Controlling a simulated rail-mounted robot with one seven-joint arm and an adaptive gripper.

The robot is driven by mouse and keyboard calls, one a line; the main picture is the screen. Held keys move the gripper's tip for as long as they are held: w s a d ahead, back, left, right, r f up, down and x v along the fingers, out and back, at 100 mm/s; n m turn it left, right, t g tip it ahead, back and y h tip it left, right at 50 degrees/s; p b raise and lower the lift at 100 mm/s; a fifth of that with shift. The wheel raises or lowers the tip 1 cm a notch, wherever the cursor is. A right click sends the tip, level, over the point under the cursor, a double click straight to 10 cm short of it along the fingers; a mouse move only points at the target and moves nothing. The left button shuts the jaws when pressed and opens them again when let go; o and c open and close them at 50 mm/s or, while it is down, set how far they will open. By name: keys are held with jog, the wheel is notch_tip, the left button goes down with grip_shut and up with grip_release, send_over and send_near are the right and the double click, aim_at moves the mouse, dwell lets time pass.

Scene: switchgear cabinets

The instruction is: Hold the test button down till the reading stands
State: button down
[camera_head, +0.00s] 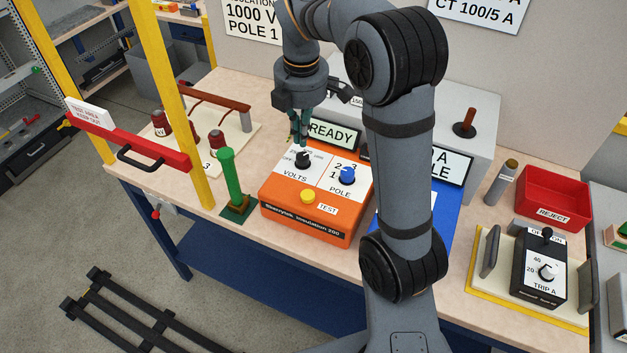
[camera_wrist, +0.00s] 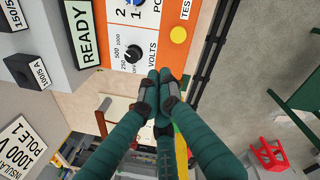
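The orange insulation tester (camera_head: 312,222) stands on the bench with a white panel on top. Its yellow test button (camera_head: 307,196) is at the front, beside the TEST label; it also shows in the wrist view (camera_wrist: 178,35). The black VOLTS knob (camera_head: 303,160) and blue POLE knob (camera_head: 347,175) sit behind it. The display (camera_head: 333,134) at the back reads READY. My gripper (camera_head: 300,142) is above the rear left of the tester, close to the VOLTS knob. Its green fingers (camera_wrist: 160,82) are drawn together at the tips, with nothing seen between them. Nothing touches the button.
A green post (camera_head: 231,178) stands left of the tester. A red barrier bar (camera_head: 125,137) and yellow posts are farther left. A blue item (camera_head: 450,215) lies to the right, partly behind my arm. A red REJECT bin (camera_head: 553,198) and trip unit (camera_head: 540,268) are far right.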

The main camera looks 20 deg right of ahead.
aim_at(307, 196)
jog(key=s+n, duration=0.1)
jog(key=n, duration=0.1)
jog(key=s+n+g, duration=0.1)
jog(key=n, duration=0.2)
jog(key=s+n, duration=0.1)
jog(key=n, duration=0.2)
jog(key=shift+s, duration=0.3)
jog(key=shift+f, duration=0.15)
notch_tip(307, 196, down, 14)
jog(key=shift+r, duration=0.1)
